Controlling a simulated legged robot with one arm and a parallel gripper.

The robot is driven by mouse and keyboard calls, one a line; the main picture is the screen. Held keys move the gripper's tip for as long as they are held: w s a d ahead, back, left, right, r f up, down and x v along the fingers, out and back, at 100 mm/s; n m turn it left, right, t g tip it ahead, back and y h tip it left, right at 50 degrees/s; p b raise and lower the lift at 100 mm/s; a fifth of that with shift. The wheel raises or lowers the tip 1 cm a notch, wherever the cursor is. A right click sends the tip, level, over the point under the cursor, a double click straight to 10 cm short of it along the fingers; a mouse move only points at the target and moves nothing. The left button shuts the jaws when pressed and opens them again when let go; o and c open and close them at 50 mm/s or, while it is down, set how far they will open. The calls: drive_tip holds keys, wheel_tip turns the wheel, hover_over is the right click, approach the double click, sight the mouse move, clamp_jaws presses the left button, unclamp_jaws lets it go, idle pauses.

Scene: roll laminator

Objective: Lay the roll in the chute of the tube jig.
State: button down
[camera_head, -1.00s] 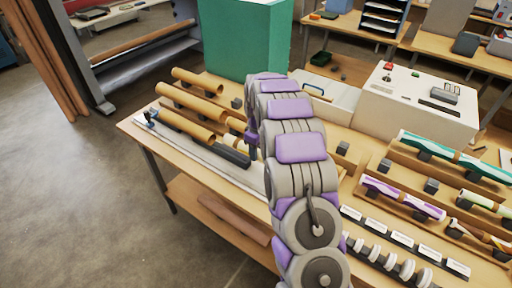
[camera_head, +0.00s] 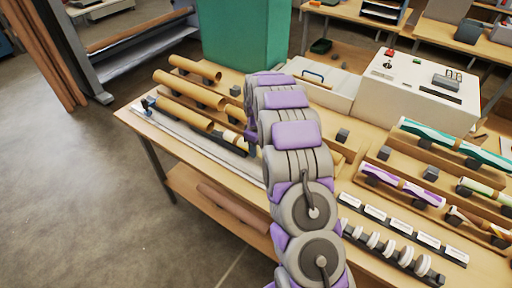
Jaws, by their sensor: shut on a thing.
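My arm rises through the middle of the view, and its far end is hidden behind its own purple and grey links. The fingers are not visible, nor is anything held in them. At the left of the table, a long pale rail with a grey trough (camera_head: 208,139) runs along the front edge, with a small blue fitting (camera_head: 148,103) at its left end. It looks like the tube jig, but I cannot tell for certain. A short tan and white piece (camera_head: 233,138) shows just left of my arm, partly covered by it. Which roll is meant is unclear.
Several brown tubes (camera_head: 190,88) lie on dark blocks at the left. Patterned rolls (camera_head: 402,187) rest in wooden cradles at the right. A white machine (camera_head: 420,85) and a green box (camera_head: 243,38) stand behind. Labels and white discs (camera_head: 388,246) line the front right.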

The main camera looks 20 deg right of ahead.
drive_tip(key=shift+s, duration=0.2)
drive_tip(key=c, duration=0.5)
unclamp_jaws()
drive_tip(key=shift+r, duration=0.1)
wheel_tip(320, 180, up, 17)
drive_tip(key=p, duration=0.2)
drive_tip(key=shift+w, duration=0.15)
drive_tip(key=shift+d, duration=0.15)
